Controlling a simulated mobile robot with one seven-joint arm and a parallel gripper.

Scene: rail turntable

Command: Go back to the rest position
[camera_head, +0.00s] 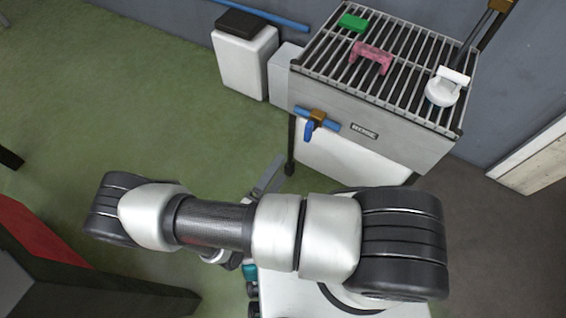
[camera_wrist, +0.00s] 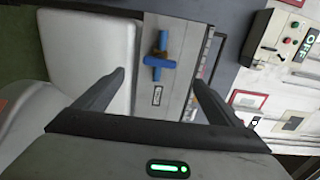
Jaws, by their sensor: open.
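My gripper (camera_wrist: 158,82) shows in the wrist view with its two dark fingers spread wide apart. Nothing is between them. Beyond the fingers stands the grey metal cabinet (camera_wrist: 179,88) with a blue-handled valve (camera_wrist: 158,61) on its front. In the head view my arm is folded across the lower middle, in front of the cabinet (camera_head: 340,130). The fingers are mostly hidden there behind and below the arm links. My gripper appears apart from the cabinet and touches nothing that I can see.
On the cabinet's slatted top lie a green block (camera_head: 353,22), a pink bracket-shaped piece (camera_head: 371,57) and a white round part (camera_head: 442,91). A white bin with a dark lid (camera_head: 245,62) stands left of it. A control box (camera_wrist: 288,41) hangs on the wall.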

